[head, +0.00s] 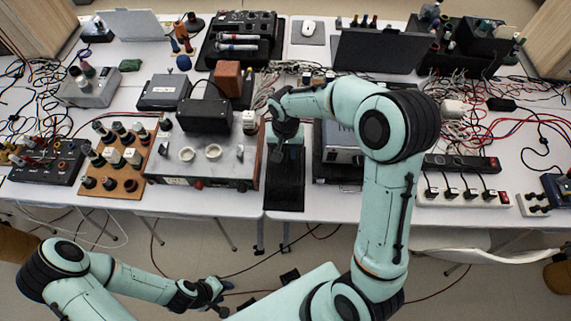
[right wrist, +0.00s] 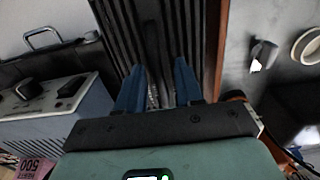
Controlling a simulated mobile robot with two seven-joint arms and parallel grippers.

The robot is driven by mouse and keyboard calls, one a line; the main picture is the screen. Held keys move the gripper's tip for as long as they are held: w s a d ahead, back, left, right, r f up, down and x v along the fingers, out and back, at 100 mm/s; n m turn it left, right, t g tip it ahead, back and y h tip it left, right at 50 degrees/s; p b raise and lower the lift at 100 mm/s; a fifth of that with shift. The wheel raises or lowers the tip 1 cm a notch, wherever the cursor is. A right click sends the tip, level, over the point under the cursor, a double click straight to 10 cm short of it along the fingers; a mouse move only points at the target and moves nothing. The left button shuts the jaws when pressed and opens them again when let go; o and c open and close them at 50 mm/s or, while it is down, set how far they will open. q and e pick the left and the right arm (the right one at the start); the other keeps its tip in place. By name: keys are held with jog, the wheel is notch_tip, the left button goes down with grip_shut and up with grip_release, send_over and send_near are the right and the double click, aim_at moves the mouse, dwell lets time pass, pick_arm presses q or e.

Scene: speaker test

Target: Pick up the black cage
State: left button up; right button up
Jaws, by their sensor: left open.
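A long black slatted piece, which I take for the black cage (head: 286,190), stands in the middle of the table's front edge. In the right wrist view the black slats (right wrist: 150,30) run away from me, beyond and between my fingers. My right gripper (head: 277,154) is at the cage's far part, pointing down. In the right wrist view its two blue fingers (right wrist: 160,75) are apart with dark slats between them. I cannot tell whether they touch a slat. My left gripper (head: 214,294) is open and empty, low in front of the table, well away from the cage.
A grey instrument box (head: 216,168) with white knobs stands close left of the cage. Another instrument (head: 338,150) stands close on the right, partly behind my right arm. Power strips (head: 462,193) lie further right. Cables are tangled at the back. The floor before the table is mostly free.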

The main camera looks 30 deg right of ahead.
jog(key=shift+f, duration=0.55)
jog(key=shift+s, duration=0.1)
grip_shut()
dwell(0.9)
